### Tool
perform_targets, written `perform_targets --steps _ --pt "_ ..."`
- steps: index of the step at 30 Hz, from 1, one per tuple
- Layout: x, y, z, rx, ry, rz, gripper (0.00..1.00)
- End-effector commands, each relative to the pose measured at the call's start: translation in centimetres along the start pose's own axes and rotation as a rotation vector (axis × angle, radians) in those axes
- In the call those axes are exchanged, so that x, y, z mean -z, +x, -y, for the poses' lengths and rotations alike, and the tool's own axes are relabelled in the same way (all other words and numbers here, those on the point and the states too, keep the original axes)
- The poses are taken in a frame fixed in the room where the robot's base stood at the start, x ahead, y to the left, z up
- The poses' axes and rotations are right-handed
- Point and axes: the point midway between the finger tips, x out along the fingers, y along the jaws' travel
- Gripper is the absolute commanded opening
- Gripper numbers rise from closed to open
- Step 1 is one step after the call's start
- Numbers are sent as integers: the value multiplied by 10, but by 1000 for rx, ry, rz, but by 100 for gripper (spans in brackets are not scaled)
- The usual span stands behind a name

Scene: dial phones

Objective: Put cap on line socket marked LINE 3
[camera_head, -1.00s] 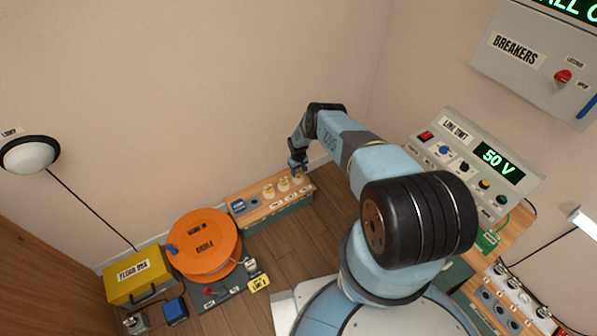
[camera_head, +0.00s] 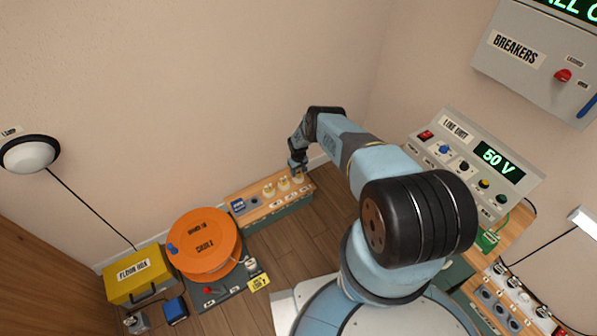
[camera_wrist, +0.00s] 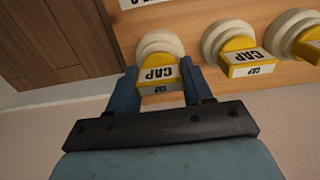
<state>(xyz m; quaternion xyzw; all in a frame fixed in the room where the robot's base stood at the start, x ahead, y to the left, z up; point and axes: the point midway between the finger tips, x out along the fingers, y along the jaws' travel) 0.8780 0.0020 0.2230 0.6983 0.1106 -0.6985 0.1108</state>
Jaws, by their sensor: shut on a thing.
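My gripper (camera_wrist: 160,78) is shut on a yellow cap (camera_wrist: 158,72) lettered CAP, one finger on either side of it. The cap still sits at a round white seat (camera_wrist: 160,43) on a wooden board; I cannot tell whether it is clear of the seat. In the head view my gripper (camera_head: 298,165) points down at the right end of the low wooden rack (camera_head: 250,213) by the wall.
Two more yellow caps (camera_wrist: 246,60) (camera_wrist: 308,42) sit in a row beside the held one. An orange cable reel (camera_head: 205,240) and a yellow floor box (camera_head: 138,275) stand left of the rack. A line unit (camera_head: 470,160) showing 50 V stands at right. Open floor lies before the rack.

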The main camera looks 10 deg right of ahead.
Motion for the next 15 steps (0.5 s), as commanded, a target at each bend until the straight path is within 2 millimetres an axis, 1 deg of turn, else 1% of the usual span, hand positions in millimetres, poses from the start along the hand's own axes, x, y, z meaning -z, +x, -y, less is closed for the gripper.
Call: perform_targets --steps 10,11,15 --pt "-1 6 0 1 0 1 13" --pt "-1 6 0 1 0 1 53" --pt "-1 6 0 0 0 1 66"
